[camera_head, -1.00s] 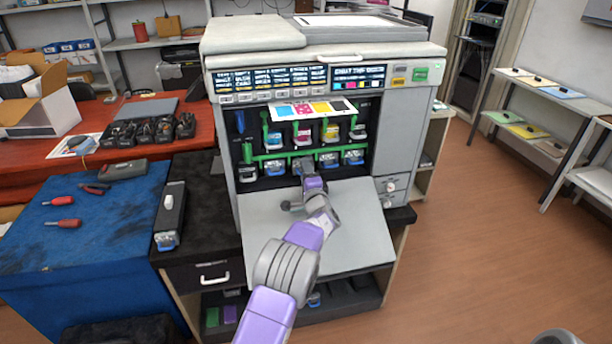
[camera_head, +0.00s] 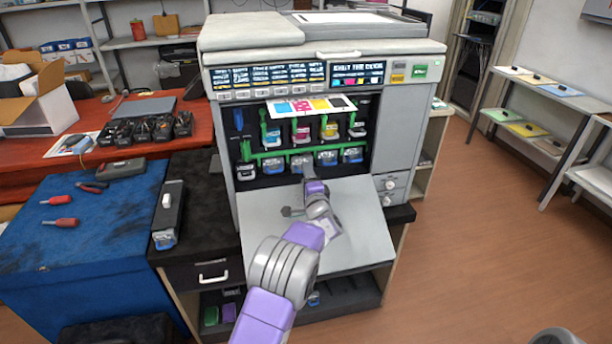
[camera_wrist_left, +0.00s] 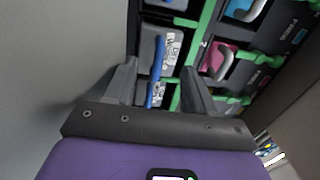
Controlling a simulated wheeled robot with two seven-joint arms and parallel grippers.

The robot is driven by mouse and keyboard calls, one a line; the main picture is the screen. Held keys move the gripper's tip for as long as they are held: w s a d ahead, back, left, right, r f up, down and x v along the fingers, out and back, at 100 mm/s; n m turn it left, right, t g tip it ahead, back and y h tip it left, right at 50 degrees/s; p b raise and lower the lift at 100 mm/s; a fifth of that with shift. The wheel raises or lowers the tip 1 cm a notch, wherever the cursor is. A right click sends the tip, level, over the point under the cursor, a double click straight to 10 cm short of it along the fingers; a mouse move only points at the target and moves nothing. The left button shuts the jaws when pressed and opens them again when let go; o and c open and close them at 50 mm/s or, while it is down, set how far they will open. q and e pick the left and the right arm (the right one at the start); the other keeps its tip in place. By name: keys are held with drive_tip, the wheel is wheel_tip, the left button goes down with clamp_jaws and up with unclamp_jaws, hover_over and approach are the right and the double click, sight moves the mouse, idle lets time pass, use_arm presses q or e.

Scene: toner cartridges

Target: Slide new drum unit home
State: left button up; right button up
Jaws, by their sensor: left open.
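The printer (camera_head: 405,140) stands open, its front cover (camera_head: 345,240) folded down. Inside, a row of drum units with blue handles runs along the bottom, below a green rail and a row of coloured toner cartridges (camera_head: 329,129). My left gripper (camera_head: 306,174) is just in front of the middle drum unit (camera_head: 301,162). In the left wrist view, the open fingers (camera_wrist_left: 160,82) frame that grey drum unit's blue-handled face (camera_wrist_left: 162,65), with gaps on both sides. The unit is in its bottom-row slot; its exact depth cannot be told. My right gripper is not in view.
Another long dark drum unit (camera_head: 170,213) lies on the black cabinet top (camera_head: 200,235) left of the printer. A blue-covered table (camera_head: 100,240) holds red-handled tools. The lowered cover lies under my left arm. Open floor lies to the right.

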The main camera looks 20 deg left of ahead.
use_arm(q)
drive_tip(key=shift+f+v, duration=0.15)
drive_tip(key=shift+v, duration=0.65)
drive_tip(key=shift+f+v, duration=0.1)
drive_tip(key=shift+v, duration=0.7)
drive_tip(key=shift+s+d+r, duration=0.1)
drive_tip(key=shift+s+d, duration=0.2)
drive_tip(key=shift+s, duration=0.1)
